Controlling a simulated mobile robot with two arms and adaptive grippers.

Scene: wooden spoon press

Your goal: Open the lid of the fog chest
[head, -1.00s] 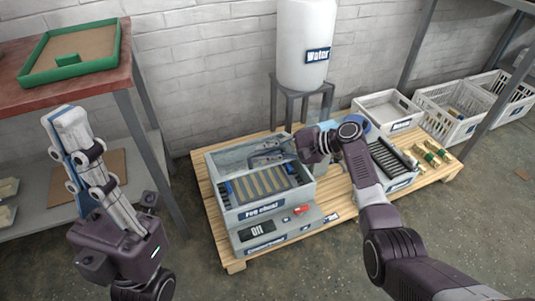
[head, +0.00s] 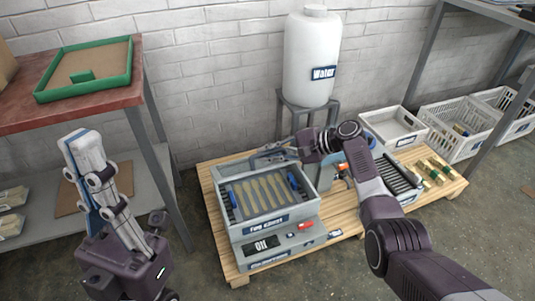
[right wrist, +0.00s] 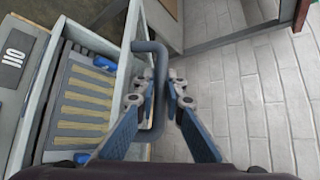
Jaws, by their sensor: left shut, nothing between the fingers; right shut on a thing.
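The fog chest (head: 300,211) is a grey box on the pallet, its top open. A tray with several pale wooden spoon shapes (head: 262,192) shows inside it. The lid (right wrist: 128,62) is raised at the back of the chest and appears nearly edge-on in the right wrist view. My right gripper (head: 288,148) is shut on the lid's grey bar handle (right wrist: 152,48); its fingers also show around the bar in the right wrist view (right wrist: 160,90). My left gripper (head: 84,148) is shut and empty, pointing up at the left, well away from the chest.
A base with an OFF display (head: 262,245) and a red switch (head: 306,225) is under the chest. A white water tank (head: 311,60) and the brick wall are close behind. A roller unit (head: 399,178) and white crates (head: 455,130) are to the right. A workbench (head: 110,98) is at left.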

